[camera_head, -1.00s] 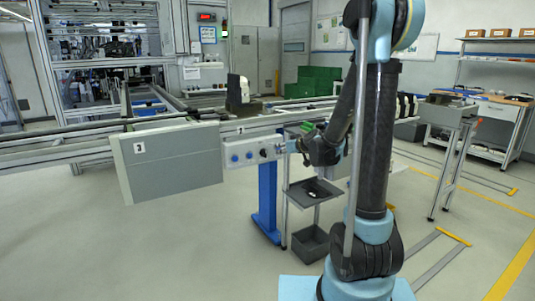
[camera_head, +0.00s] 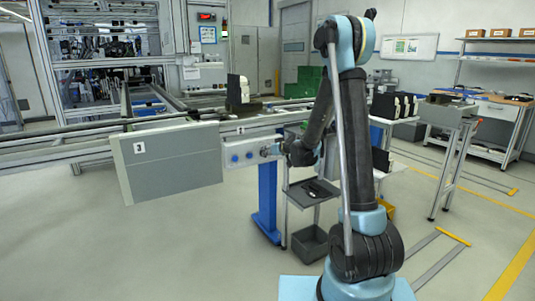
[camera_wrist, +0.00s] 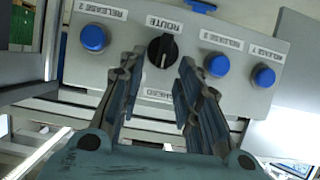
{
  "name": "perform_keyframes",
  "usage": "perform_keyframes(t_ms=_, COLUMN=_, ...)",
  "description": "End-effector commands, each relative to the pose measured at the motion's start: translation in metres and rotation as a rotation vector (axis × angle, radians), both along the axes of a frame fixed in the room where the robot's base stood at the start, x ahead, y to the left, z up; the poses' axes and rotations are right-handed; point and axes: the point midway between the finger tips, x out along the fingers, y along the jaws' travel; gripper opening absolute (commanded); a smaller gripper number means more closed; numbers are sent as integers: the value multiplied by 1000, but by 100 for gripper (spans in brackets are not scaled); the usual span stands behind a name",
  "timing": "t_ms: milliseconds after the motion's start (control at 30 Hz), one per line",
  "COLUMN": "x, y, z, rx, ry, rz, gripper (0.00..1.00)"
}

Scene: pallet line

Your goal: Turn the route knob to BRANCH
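The route knob (camera_wrist: 161,50) is black and round with a raised grip and a pale mark pointing down in the wrist view. It sits under the upside-down ROUTE label (camera_wrist: 164,24) on the grey control panel (camera_wrist: 125,13). My gripper (camera_wrist: 159,62) is open, with one finger on each side of the knob's lower part in the picture. Contact cannot be told. A label below the knob is partly hidden between the fingers and unreadable. In the head view, my gripper (camera_head: 272,150) is at the right end of the panel (camera_head: 242,146) and hides the knob.
Blue buttons flank the knob: RELEASE 2 (camera_wrist: 93,38) on the left, two more (camera_wrist: 217,63) (camera_wrist: 263,75) on the right. A large grey panel marked 3 (camera_head: 170,165) stands left of the control panel. A dark tray (camera_head: 312,192) is below my arm.

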Motion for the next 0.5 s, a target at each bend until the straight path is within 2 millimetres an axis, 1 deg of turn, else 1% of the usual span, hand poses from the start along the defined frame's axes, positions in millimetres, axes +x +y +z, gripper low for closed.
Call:
perform_keyframes(t_ms=100, x=11, y=8, z=-5, rx=0, ry=0, rz=1, gripper=32)
perform_keyframes(t_ms=200, x=16, y=12, z=-8, rx=0, ry=0, rz=1, gripper=32)
perform_keyframes(t_ms=500, x=22, y=15, z=-11, rx=0, ry=0, rz=0, gripper=32)
